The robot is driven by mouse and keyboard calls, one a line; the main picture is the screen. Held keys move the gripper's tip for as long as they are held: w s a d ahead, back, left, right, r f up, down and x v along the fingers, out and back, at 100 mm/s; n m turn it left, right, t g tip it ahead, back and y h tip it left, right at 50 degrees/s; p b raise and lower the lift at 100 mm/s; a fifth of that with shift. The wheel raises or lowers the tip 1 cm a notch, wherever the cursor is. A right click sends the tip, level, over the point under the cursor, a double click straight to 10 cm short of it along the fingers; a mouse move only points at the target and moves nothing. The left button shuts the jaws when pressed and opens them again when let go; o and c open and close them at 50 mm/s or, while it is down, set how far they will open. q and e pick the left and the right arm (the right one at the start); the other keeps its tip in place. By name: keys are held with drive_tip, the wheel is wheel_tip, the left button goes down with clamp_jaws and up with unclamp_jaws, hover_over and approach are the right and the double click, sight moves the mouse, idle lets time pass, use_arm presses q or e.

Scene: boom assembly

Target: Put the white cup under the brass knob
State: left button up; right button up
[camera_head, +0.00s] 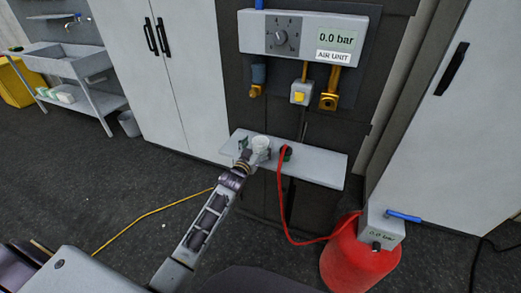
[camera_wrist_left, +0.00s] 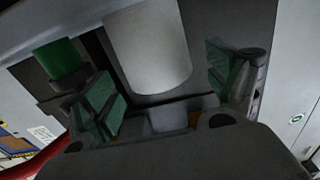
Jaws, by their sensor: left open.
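The white cup (camera_head: 261,144) stands on the grey shelf (camera_head: 318,168) near its left end. My left gripper (camera_head: 252,157) is at the cup, with its jaws open. In the left wrist view the cup (camera_wrist_left: 150,48) is between the two green-padded fingers (camera_wrist_left: 162,88), with a gap on each side. A small brass knob (camera_head: 256,91) hangs below a blue cylinder (camera_head: 258,73) under the air unit (camera_head: 302,36), above the shelf and slightly left of the cup. My right gripper is not in view.
A red hose (camera_head: 283,205) with a dark green end (camera_head: 286,153) sits right of the cup and runs to a red tank (camera_head: 360,262). A larger brass fitting (camera_head: 329,101) and a grey box with a yellow button (camera_head: 300,94) hang above. The shelf's right part is clear.

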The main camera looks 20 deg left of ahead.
use_arm(q)
drive_tip(key=shift+w, duration=1.25)
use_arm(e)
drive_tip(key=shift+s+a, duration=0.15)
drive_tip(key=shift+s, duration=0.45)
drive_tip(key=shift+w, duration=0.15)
use_arm(q)
drive_tip(key=shift+c, duration=0.2)
drive_tip(key=c, duration=1.2)
drive_tip(key=shift+o, duration=0.2)
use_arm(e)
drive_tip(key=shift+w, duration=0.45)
